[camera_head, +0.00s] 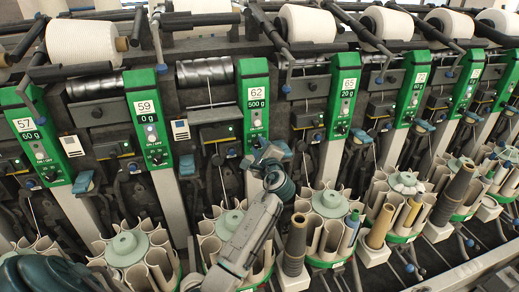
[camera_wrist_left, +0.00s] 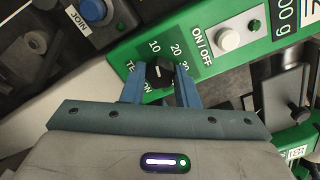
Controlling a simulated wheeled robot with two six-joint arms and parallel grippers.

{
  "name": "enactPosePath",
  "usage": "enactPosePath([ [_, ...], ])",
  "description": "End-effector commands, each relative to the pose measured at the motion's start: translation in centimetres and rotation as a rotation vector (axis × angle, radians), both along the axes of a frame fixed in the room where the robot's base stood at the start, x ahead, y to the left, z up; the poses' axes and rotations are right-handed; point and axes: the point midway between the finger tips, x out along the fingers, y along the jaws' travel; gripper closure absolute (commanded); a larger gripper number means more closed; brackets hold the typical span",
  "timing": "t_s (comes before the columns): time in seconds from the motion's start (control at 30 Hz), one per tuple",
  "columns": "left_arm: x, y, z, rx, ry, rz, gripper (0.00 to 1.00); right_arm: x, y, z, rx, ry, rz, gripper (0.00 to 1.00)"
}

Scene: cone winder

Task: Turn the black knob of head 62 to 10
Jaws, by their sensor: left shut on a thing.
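The green panel of head 62 (camera_head: 254,88) shows the number 62 and a 500 g display in the head view. My left gripper (camera_head: 265,150) is at the lower end of this panel and hides the knob there. In the left wrist view the black knob (camera_wrist_left: 159,73) sits between the two blue fingers of my left gripper (camera_wrist_left: 160,88), which are shut on its sides. A scale with 10, 20 and 30 (camera_wrist_left: 176,51) surrounds it. The pale mark on the knob points up roughly toward the 10; its exact setting is hard to tell. My right gripper is not in view.
A white ON/OFF button (camera_wrist_left: 228,38) sits right of the knob, and a blue JOIN button (camera_wrist_left: 93,10) is at upper left. Neighbouring panels 59 (camera_head: 148,115) and 65 (camera_head: 344,95) flank head 62. Round holders with tubes (camera_head: 328,205) stand below.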

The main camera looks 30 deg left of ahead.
Motion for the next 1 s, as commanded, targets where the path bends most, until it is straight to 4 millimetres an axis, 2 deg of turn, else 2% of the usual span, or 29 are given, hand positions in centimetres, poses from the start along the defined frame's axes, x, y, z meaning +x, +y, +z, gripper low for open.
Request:
enactPosePath([
  [0.33, 0.0, 0.0, -0.3, -0.005, 0.001, 0.001, 0.96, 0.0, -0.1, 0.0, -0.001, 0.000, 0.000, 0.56],
  [0.37, -0.1, 0.0, -0.3, -0.005, 0.001, 0.001, 0.71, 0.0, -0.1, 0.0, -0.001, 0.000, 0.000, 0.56],
  [0.47, 0.0, 0.0, -0.2, -0.005, 0.001, 0.001, 0.51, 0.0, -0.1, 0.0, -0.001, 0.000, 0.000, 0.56],
  [0.77, -0.1, -0.1, -0.1, -0.002, -0.001, 0.000, 0.51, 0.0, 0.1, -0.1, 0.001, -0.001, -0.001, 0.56],
  [0.87, -0.5, -0.7, -0.3, -0.003, -0.001, -0.001, 0.51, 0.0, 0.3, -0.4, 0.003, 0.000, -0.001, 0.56],
  [1.0, -2.1, -2.5, -0.5, -0.007, -0.002, -0.002, 0.51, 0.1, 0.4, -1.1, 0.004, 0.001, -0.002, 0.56],
])
